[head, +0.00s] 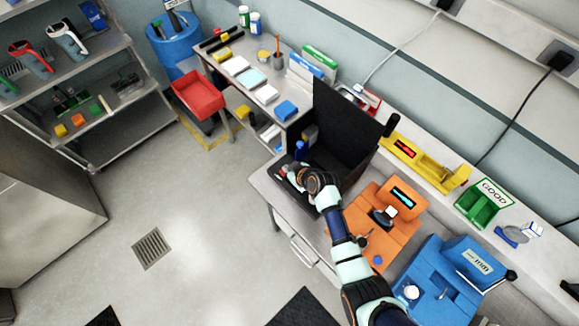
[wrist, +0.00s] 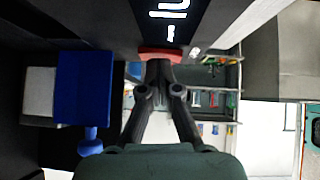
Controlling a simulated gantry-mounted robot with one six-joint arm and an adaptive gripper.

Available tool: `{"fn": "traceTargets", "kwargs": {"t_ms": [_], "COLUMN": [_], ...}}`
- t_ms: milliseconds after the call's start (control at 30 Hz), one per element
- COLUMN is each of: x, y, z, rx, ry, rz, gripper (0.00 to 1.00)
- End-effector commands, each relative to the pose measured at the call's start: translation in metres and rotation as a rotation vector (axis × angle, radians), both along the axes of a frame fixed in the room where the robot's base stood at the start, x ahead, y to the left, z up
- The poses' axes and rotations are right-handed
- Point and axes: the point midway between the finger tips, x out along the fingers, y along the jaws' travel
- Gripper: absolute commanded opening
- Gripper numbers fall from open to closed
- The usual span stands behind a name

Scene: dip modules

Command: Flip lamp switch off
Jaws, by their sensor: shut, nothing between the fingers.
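A red switch part (wrist: 160,55) shows in the wrist view, at the edge of a black panel (wrist: 205,15) with white markings. I take it for the lamp switch; its on or off position cannot be read. My gripper (wrist: 158,66) is shut and empty, its fingertips right at the red part and covering some of it. Contact cannot be told for sure. In the head view my gripper (head: 285,172) is at the left front of the black booth (head: 345,120), and the switch is too small or hidden there.
A blue block with a knob (wrist: 85,90) is left of my fingers in the wrist view. In the head view, an orange module (head: 375,225) and a blue module (head: 450,280) stand right of the booth. A red bin (head: 198,92) is farther left, with open floor in front.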

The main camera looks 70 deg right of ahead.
Motion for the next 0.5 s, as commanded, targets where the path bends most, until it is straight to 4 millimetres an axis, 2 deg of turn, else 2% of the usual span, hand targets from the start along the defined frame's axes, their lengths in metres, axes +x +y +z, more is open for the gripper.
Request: {"fn": "traceTargets", "kwargs": {"t_ms": [367, 500], "x": [0.002, 0.003], "y": [0.004, 0.005], "z": [0.001, 0.012], "rx": [-0.001, -0.001], "ry": [-0.001, 0.000], "rz": [-0.001, 0.001], "gripper": [0.00, 0.00]}}
